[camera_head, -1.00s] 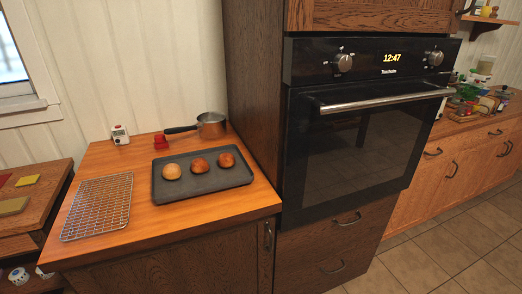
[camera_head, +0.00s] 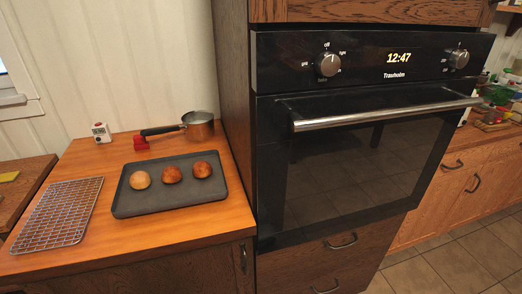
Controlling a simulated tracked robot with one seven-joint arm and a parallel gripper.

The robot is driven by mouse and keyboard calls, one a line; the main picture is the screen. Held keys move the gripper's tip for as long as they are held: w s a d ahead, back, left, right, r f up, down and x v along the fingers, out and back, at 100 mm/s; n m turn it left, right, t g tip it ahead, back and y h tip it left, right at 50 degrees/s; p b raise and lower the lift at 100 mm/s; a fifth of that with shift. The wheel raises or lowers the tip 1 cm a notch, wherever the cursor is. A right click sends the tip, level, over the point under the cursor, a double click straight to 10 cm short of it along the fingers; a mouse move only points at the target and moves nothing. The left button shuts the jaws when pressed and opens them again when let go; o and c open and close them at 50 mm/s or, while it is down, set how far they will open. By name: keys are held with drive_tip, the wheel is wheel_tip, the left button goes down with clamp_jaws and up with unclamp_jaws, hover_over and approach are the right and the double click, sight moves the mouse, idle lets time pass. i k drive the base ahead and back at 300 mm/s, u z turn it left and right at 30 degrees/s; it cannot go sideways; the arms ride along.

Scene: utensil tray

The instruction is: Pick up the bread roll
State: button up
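Three bread rolls sit in a row on a dark baking tray (camera_head: 170,201) on the wooden counter. The left roll (camera_head: 140,180) is paler. The middle roll (camera_head: 172,174) and the right roll (camera_head: 202,169) are darker brown. The rolls stand apart from one another near the tray's far side. My gripper is not in view.
A wire cooling rack (camera_head: 58,214) lies left of the tray on the counter (camera_head: 150,236). A tall oven cabinet (camera_head: 370,160) borders the counter on the right.

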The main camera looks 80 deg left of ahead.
sight(171, 174)
drive_tip(key=z, duration=0.1)
drive_tip(key=k, duration=2.8)
drive_tip(key=u, duration=1.15)
drive_tip(key=i, duration=1)
